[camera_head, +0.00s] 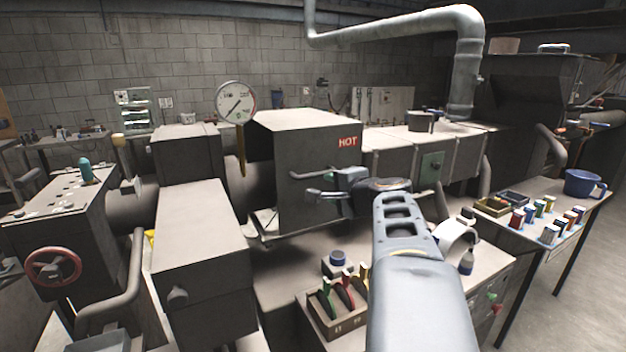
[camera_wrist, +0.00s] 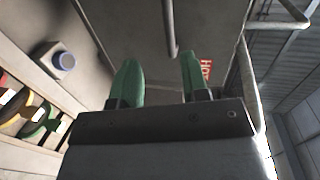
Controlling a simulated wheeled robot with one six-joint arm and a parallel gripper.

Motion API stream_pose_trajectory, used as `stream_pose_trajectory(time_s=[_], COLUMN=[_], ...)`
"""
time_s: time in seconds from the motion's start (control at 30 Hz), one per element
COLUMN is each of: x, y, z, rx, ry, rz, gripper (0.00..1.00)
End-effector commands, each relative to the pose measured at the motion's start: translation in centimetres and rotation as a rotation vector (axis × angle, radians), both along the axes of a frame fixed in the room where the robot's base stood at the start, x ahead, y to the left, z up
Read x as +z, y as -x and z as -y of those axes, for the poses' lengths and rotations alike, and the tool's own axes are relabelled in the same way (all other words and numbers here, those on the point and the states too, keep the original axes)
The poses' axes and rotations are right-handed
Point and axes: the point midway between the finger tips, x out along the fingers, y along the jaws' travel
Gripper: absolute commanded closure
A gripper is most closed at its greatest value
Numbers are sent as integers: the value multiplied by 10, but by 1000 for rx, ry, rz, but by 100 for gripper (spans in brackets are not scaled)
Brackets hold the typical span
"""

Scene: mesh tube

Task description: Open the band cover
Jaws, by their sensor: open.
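The band cover appears to be the grey box-shaped cover (camera_head: 310,145) with a red HOT label (camera_head: 347,141), standing in the middle of the head view; it looks closed. A thin bar handle (camera_head: 308,175) runs across its front face. My gripper (camera_head: 316,193) is open and empty, just in front of and slightly below the handle. In the wrist view, its green fingers (camera_wrist: 158,66) point at the cover face (camera_wrist: 145,25). The handle (camera_wrist: 170,30) shows beyond the fingertips, between their lines. Contact with it cannot be made out.
A round gauge (camera_head: 236,102) stands left of the cover. Below the arm, a wooden box (camera_head: 336,322) holds colored-handled tools. A side table (camera_head: 535,235) at right carries a blue jug (camera_head: 583,183) and several small colored containers. A grey machine housing (camera_head: 200,235) stands at lower left.

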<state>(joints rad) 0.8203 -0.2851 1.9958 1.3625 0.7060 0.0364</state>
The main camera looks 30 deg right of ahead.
Motion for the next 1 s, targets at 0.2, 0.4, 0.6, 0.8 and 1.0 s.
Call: stream_pose_trajectory(time_s=[0.2,0.4,0.6,0.8,1.0], x=[4,-5,-12,-17,-20], y=[-21,-59,-94,-117,-129], z=[15,19,24,28,29], rx=[-34,-33,-33,-34,-34], ry=[-28,-28,-26,-25,-24], rz=[38,36,36,36,37], gripper=[59,59,59,59,59])
